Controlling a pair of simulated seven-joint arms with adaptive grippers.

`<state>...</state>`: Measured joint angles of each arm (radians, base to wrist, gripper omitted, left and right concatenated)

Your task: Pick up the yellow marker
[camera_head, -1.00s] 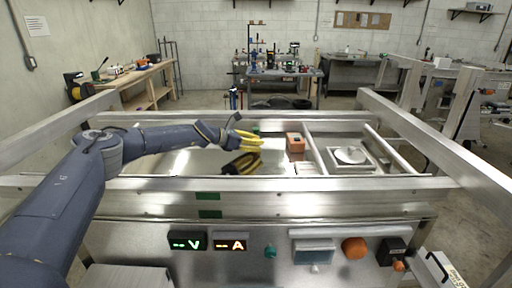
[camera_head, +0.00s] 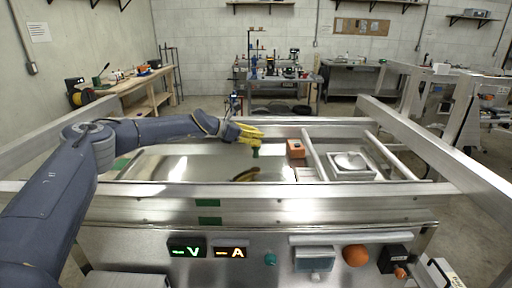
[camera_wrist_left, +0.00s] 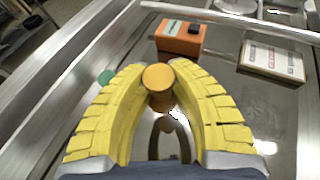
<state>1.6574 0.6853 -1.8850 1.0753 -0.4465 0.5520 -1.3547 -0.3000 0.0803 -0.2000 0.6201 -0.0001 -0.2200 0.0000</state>
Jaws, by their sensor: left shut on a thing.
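In the left wrist view, the yellow marker (camera_wrist_left: 158,77) shows its round orange-yellow end between the fingertips. My left gripper (camera_wrist_left: 160,80) has its ribbed yellow fingers against both sides of it. In the head view, my left gripper (camera_head: 256,134) is above the shiny metal plate, left of the orange box. The marker is hard to make out there against the yellow fingers. A small dark green piece (camera_head: 255,153) shows just below the fingers; I cannot tell whether it belongs to the marker. My right gripper is out of view.
The orange box (camera_head: 296,148) lies close to the right, with a square fixture with a round pan (camera_head: 350,161) beyond it. Metal rails frame the plate (camera_head: 190,165). A front panel (camera_head: 280,240) carries displays and knobs.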

